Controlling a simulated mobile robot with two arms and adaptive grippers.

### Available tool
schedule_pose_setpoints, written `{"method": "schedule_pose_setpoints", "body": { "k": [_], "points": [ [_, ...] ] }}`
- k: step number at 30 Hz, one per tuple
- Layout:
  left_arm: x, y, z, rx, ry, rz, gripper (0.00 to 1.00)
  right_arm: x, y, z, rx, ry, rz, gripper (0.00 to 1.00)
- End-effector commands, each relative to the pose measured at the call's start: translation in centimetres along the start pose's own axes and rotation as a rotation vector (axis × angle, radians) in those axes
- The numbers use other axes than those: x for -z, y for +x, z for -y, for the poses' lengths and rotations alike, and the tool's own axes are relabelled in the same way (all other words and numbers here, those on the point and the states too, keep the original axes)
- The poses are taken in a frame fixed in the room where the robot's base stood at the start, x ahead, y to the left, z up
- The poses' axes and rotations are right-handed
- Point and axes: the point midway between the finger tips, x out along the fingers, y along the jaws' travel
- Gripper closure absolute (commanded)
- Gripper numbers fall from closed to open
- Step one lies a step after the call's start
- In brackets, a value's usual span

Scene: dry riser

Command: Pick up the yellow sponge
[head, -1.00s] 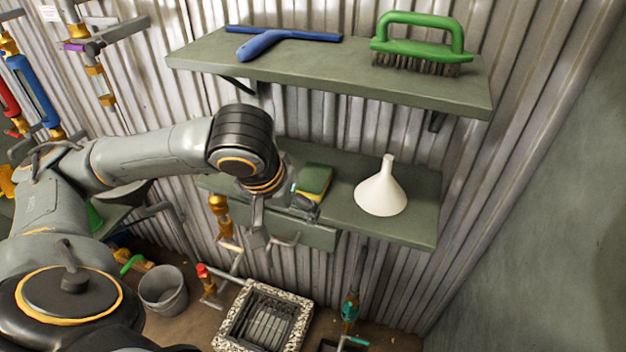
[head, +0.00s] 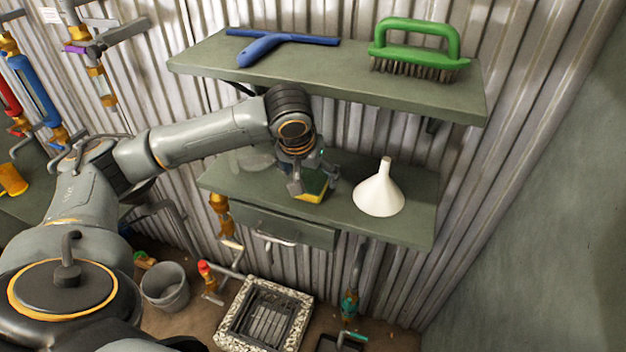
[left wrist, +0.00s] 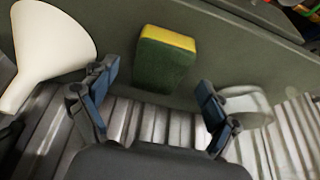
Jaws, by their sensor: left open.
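The yellow sponge (head: 313,188) has a green top and a yellow lower layer. It sits on the lower shelf (head: 408,222). My left gripper (head: 314,190) is over the sponge in the head view, with a finger showing on either side and hiding part of it. In the left wrist view the sponge (left wrist: 164,60) shows ahead, between and beyond the spread fingers of the open left gripper (left wrist: 156,100). No contact shows. My right gripper is not in view.
A white funnel (head: 380,192) stands on the lower shelf just right of the sponge. A translucent container (left wrist: 246,104) is on the other side. The upper shelf (head: 340,85) overhangs, holding a blue squeegee (head: 268,46) and a green brush (head: 418,50).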

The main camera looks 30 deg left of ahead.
Motion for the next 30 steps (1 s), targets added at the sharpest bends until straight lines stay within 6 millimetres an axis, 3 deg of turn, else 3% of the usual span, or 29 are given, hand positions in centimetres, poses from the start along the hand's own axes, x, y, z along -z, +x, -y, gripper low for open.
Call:
{"method": "schedule_pose_setpoints", "body": {
  "k": [5, 12, 13, 19, 30],
  "points": [
    [0.0, 2.0, 0.0, 0.001, 0.0, 0.0, 0.12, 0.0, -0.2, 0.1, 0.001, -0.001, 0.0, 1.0],
    [0.0, 2.2, 0.0, 0.0, 0.001, -0.002, 0.12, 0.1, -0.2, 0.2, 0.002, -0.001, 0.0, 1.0],
    [0.0, 2.2, 0.0, 0.0, 0.001, -0.002, 0.14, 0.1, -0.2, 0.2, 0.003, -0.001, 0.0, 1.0],
    [0.0, 2.2, 0.0, 0.0, 0.0, -0.002, 0.5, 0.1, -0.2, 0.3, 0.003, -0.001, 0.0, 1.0],
    [0.0, 2.2, 0.0, 0.0, 0.0, -0.001, 0.51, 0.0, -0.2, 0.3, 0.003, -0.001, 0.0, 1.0]
  ]
}}
